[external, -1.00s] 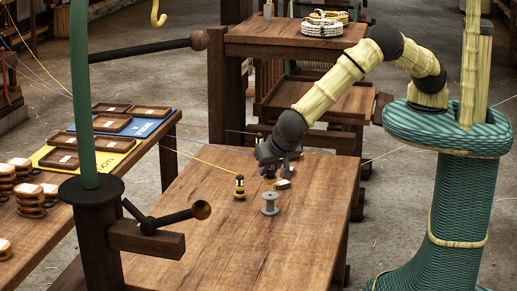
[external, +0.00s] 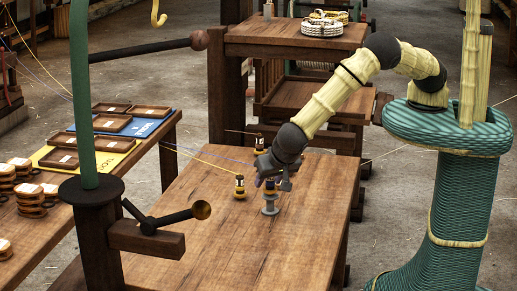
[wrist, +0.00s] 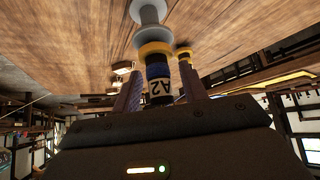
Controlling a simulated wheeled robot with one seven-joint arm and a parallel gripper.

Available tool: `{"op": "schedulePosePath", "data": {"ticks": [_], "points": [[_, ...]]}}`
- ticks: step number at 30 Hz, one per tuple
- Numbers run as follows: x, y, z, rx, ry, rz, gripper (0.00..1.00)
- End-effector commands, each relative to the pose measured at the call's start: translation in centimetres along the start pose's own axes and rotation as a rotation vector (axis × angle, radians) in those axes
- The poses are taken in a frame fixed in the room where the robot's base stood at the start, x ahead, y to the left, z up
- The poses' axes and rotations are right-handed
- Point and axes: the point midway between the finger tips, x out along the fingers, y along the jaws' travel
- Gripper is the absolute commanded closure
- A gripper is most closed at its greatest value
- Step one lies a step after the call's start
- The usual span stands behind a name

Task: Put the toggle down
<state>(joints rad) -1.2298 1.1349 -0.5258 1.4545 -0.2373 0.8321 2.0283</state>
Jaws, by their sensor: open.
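The toggle is probably the dark piece labelled A2 (wrist: 158,80), with a yellow end and a blue band, between my fingers in the wrist view. In the external view it shows small above the grey spool-shaped stand (external: 270,208), partly hidden by my gripper (external: 277,184). The stand also shows in the wrist view (wrist: 150,14), right at the toggle's yellow end. The toggle appears to rest on the stand, but contact is too small to confirm. My gripper (wrist: 160,92) is open around the toggle, a finger on each side.
A yellow-and-black piece (external: 239,187) stands left of the stand, and a similar one (external: 259,145) stands farther back. Thin yellow and blue lines run in from the left. The wooden table (external: 215,245) is clear in front.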

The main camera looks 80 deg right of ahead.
Motion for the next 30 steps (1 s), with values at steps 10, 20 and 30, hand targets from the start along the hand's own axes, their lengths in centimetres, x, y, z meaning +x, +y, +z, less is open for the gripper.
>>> {"op": "schedulePosePath", "data": {"ticks": [10, 20, 30], "points": [[-3.2, -0.1, 0.0, 0.001, -0.002, -0.005, 0.57], [-9.7, -0.1, 0.0, 0.000, -0.002, -0.004, 0.57], [-12.2, 0.0, -0.1, -0.001, 0.000, 0.000, 0.57]]}}
